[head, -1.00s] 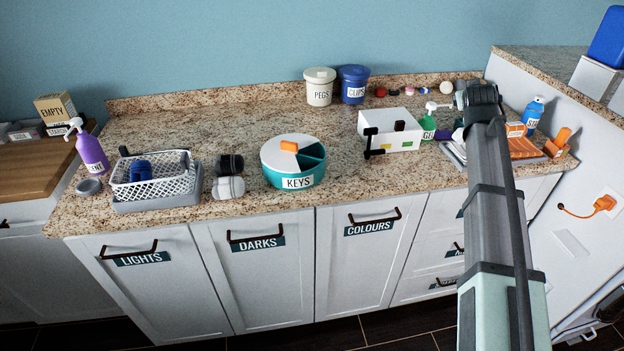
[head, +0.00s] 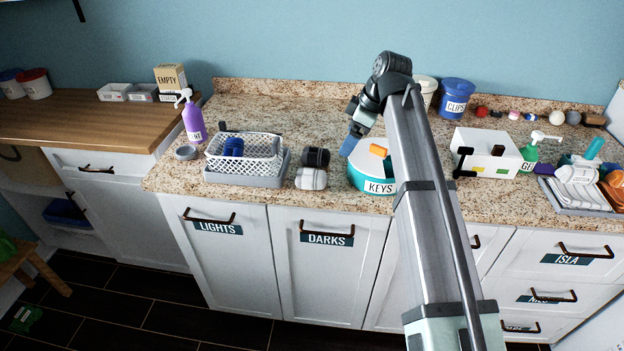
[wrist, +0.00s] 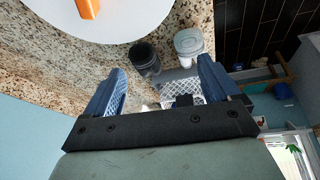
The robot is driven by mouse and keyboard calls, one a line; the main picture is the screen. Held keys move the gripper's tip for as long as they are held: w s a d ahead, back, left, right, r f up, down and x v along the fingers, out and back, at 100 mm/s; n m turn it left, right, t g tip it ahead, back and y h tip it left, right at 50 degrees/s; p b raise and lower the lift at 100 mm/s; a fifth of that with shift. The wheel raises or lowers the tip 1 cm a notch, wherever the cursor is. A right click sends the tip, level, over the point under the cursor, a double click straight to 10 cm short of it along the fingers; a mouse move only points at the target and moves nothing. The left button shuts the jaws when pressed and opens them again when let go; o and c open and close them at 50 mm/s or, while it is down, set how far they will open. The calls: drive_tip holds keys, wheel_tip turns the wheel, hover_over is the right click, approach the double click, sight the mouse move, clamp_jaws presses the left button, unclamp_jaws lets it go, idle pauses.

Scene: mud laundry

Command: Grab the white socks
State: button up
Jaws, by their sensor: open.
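The white socks (head: 311,179) are a rolled pair lying on the granite counter, in front of the rolled black socks (head: 316,157). In the wrist view the white socks (wrist: 188,42) show beyond the right finger's tip, with the black socks (wrist: 143,55) to their left. My gripper (head: 352,138) is above the counter, right of the socks and by the back left of the keys tub. It also shows in the wrist view (wrist: 157,75), with its blue fingers apart and nothing held between them.
The teal keys tub (head: 381,187) stands right of the socks, partly behind my arm. A white basket (head: 245,166) on a grey tray (head: 246,180) is to their left. A purple bottle (head: 194,124) stands farther left. Bare counter lies behind the socks.

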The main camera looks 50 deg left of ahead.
drive_tip(key=n+g, duration=0.1)
drive_tip(key=n, duration=0.1)
approach(314, 172)
drive_tip(key=shift+h, duration=0.4)
drive_tip(key=x, duration=0.5)
drive_tip(key=shift+s+a+f, duration=0.15)
drive_tip(key=shift+a+f, duration=0.05)
drive_tip(key=shift+a, duration=0.2)
drive_tip(key=shift+x, duration=3.15)
drive_tip(key=shift+a, duration=0.1)
drive_tip(key=c, duration=1.1)
